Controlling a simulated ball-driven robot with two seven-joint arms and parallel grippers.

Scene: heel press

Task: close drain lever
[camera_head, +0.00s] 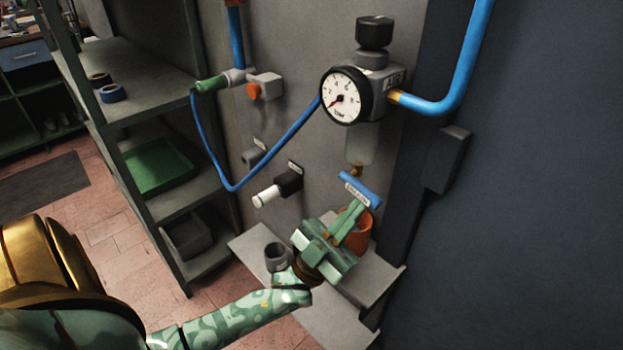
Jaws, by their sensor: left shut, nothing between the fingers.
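The drain lever (372,196) is a blue handle with a white label, set under the clear bowl (360,148) of the gauge unit by a brass fitting (356,169). It slants down to the right. My left gripper (358,208) is shut and empty, its fingertips just below the lever. I cannot tell whether they touch it. An orange cup (362,232) stands behind the gripper, partly hidden by it. My right gripper is not in view.
A round pressure gauge (346,95) and blue pipe (462,75) are above. A white-tipped knob (266,196) juts from the wall at left. A dark grey cup (277,256) stands on the small grey shelf (382,287). Shelving (150,75) is at far left.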

